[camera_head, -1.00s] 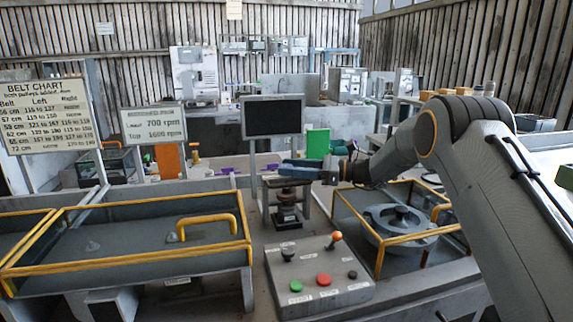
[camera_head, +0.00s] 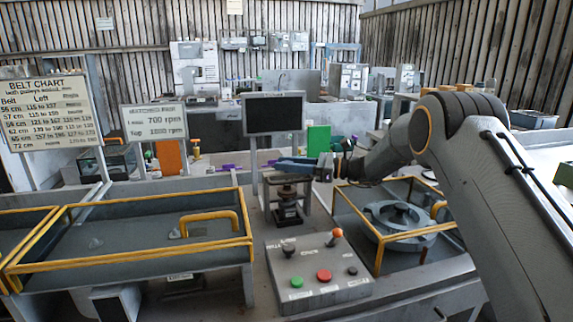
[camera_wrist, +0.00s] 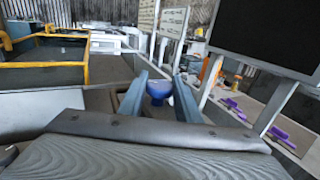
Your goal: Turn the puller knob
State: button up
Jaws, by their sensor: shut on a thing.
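The puller (camera_head: 288,213) is a dark upright device on the bench below the black screen, near the centre of the head view. Its knob (camera_wrist: 159,90) shows in the wrist view as a blue rounded piece between my two fingers. My gripper (camera_head: 284,164) reaches in from the right, level above the puller. Its blue-grey fingers also show in the wrist view (camera_wrist: 158,97), one on each side of the knob, shut on it. In the head view the fingers hide the knob.
A control box (camera_head: 317,274) with green and red buttons and an orange-tipped lever stands in front. A yellow-railed tray (camera_head: 120,245) lies left, and a railed bay with a round housing (camera_head: 400,222) lies right. The black screen (camera_head: 273,113) stands close behind the puller.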

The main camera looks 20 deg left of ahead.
jog(key=shift+r+t, duration=0.1)
jog(key=shift+t, duration=0.2)
jog(key=m+t+p, duration=0.1)
jog(key=m+t, duration=0.1)
jog(key=shift+s+t+p, duration=0.1)
jog(key=shift+t+p, duration=0.3)
jog(key=m+t+h, duration=0.1)
jog(key=m+t, duration=0.2)
jog(key=t, duration=0.1)
jog(key=m+t+h, duration=0.1)
jog(key=t, duration=0.1)
jog(key=m+t, duration=0.1)
jog(key=shift+f+t+h, duration=0.2)
jog(key=shift+t+h, duration=0.2)
jog(key=shift+m+t+h+b, duration=0.95)
jog(key=shift+m+t+h, duration=0.25)
jog(key=shift+m+t, duration=0.35)
jog(key=shift+r+t+h, duration=0.1)
jog(key=shift+t+h, duration=0.15)
jog(key=shift+h, duration=0.05)
jog(key=o, duration=1.1)
jog(key=shift+c, duration=0.2)
jog(key=shift+d, duration=0.1)
